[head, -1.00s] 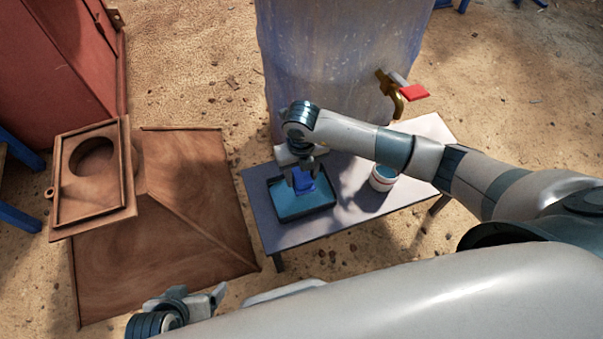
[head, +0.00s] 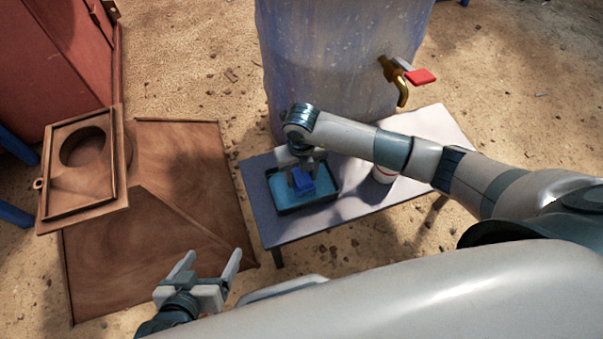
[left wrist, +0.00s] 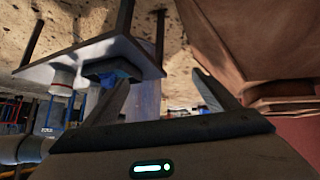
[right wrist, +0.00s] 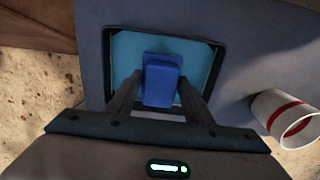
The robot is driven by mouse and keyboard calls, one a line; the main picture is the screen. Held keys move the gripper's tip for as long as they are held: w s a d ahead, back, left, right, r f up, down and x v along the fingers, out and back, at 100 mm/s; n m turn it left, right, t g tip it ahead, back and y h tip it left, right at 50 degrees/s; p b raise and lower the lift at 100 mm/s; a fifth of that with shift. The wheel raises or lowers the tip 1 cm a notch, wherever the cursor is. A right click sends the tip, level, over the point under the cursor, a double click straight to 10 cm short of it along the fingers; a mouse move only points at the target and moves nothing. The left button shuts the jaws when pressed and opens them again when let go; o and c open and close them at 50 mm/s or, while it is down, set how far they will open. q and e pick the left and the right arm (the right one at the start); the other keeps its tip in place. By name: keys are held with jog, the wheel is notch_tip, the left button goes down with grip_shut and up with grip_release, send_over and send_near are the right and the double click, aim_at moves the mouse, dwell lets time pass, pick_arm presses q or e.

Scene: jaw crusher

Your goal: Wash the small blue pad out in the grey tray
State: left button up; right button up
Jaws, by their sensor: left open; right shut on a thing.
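The small blue pad (head: 304,182) is held by my right gripper (head: 302,172) over the tray. The tray (head: 313,207) has a dark grey rim and light blue water inside. In the right wrist view the pad (right wrist: 163,80) sits between the fingers, inside the outline of the tray (right wrist: 217,75). I cannot tell whether the pad's lower edge touches the water. My left gripper (head: 213,262) is open and empty, apart from the table, near the wooden cover at lower left. It also shows in the left wrist view (left wrist: 165,88), fingers wide apart.
The tray stands on a small grey table (head: 275,228). A white cup with a red band (head: 384,175) is partly hidden behind my right arm. A large translucent blue water barrel (head: 335,60) with a red-handled brass tap (head: 400,82) stands behind. A brown hopper (head: 150,210) lies at left.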

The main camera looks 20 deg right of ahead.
jog(key=shift+f+b, duration=0.5)
jog(key=shift+f, duration=0.4)
pick_arm(q)
jog(key=w+d+r+t+h, duration=0.1)
jog(key=w+d+r+t, duration=0.1)
jog(key=w+r+t, duration=0.1)
jog(key=shift+w+d+r+t+b, duration=0.15)
jog(key=shift+w+r+t+b, duration=0.2)
jog(key=shift+r, duration=0.5)
pick_arm(e)
jog(key=shift+f, duration=0.5)
